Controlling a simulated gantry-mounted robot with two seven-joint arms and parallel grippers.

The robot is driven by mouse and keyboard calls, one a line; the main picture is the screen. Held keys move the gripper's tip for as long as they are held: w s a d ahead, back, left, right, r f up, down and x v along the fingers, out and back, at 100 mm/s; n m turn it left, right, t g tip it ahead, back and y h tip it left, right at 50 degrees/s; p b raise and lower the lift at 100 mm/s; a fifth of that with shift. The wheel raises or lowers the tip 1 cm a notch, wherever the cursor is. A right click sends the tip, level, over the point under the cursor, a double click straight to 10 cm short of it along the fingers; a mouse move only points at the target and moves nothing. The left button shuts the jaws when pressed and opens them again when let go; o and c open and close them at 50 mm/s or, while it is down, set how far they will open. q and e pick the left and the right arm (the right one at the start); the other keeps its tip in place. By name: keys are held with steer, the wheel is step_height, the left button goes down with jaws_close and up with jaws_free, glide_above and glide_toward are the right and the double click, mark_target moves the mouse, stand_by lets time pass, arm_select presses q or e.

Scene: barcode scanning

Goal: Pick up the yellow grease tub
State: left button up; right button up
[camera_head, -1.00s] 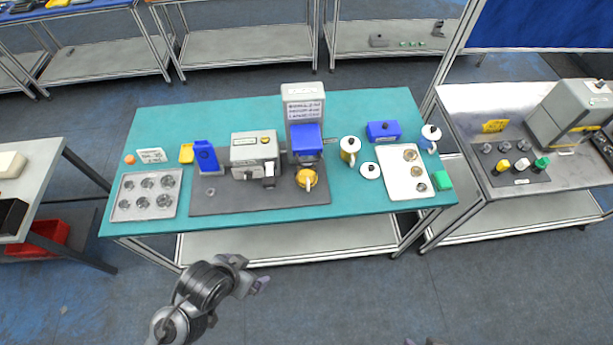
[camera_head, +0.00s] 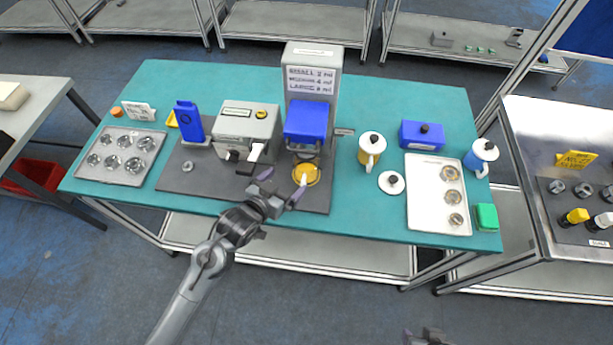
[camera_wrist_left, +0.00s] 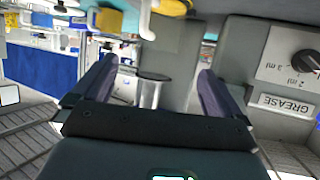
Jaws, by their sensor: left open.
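My left gripper (camera_head: 281,185) is open and empty, just left of the round tub at the table's front. In the left wrist view its fingers (camera_wrist_left: 158,75) are spread, and part of a yellow thing (camera_wrist_left: 170,8) shows at the top edge. My right gripper (camera_head: 426,336) shows only partly at the bottom edge.
A grey machine (camera_head: 248,132) with a white lever stands left of the dispenser. The wrist view shows a panel labelled GREASE (camera_wrist_left: 290,104) at right.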

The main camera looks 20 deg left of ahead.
mark_target(305, 164)
arm_select(q)
steer(key=b+x, duration=0.1)
steer(key=x, duration=0.4)
steer(key=shift+w+a, duration=0.1)
steer(key=shift+w, duration=0.3)
steer(key=shift+x, duration=2.95)
steer(key=c, duration=0.9)
